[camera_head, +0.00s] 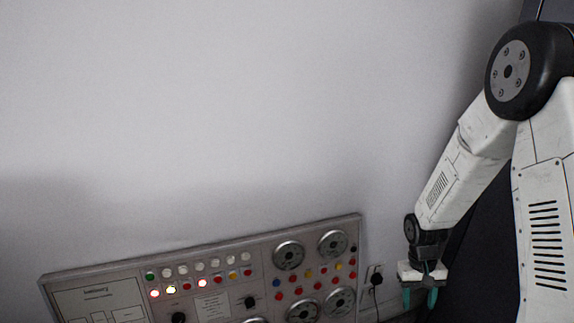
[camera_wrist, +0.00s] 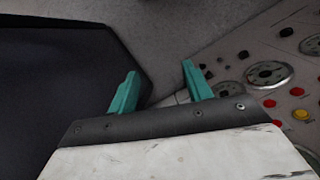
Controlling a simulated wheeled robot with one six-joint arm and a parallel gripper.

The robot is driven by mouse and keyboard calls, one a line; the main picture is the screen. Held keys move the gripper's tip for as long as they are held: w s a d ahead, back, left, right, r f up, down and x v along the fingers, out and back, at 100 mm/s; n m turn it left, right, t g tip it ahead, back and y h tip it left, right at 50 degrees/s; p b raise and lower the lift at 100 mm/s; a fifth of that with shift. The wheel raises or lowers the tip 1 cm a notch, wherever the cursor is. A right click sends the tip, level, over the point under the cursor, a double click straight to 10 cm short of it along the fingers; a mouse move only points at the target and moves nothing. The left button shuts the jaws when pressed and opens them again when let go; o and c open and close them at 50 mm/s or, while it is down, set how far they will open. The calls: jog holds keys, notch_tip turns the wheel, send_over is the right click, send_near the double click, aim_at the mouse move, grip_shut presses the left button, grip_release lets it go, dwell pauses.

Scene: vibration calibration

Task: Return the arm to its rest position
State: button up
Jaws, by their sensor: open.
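My gripper (camera_head: 420,298) hangs at the lower right of the head view, with its teal fingers pointing down. The white arm reaches down to it from the upper right. In the wrist view the gripper (camera_wrist: 162,80) shows two teal fingers spread apart, with nothing between them. The gripper is to the right of the control panel (camera_head: 100,277) and apart from it in the head view.
The panel carries dials (camera_head: 288,254), lit buttons and knobs; it also shows at the right in the wrist view (camera_wrist: 235,62). A plug with a cable (camera_head: 376,280) is on the wall between panel and gripper. A dark surface (camera_wrist: 60,75) fills the wrist view's left. Pale wall (camera_head: 220,120) is bare above.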

jog(key=s+a+r+t, duration=0.1)
jog(key=s+a+r, duration=0.1)
jog(key=s+r, duration=0.5)
jog(key=s+a+r+t, duration=0.1)
jog(key=s+a+r, duration=0.2)
jog(key=s+r, duration=0.5)
jog(key=s+a+r+n+t, duration=0.1)
jog(key=s+r, duration=0.7)
jog(key=r, duration=0.9)
jog(key=shift+a+r+t+y, duration=0.4)
jog(key=shift+a+t, duration=0.2)
jog(key=shift+a, duration=0.45)
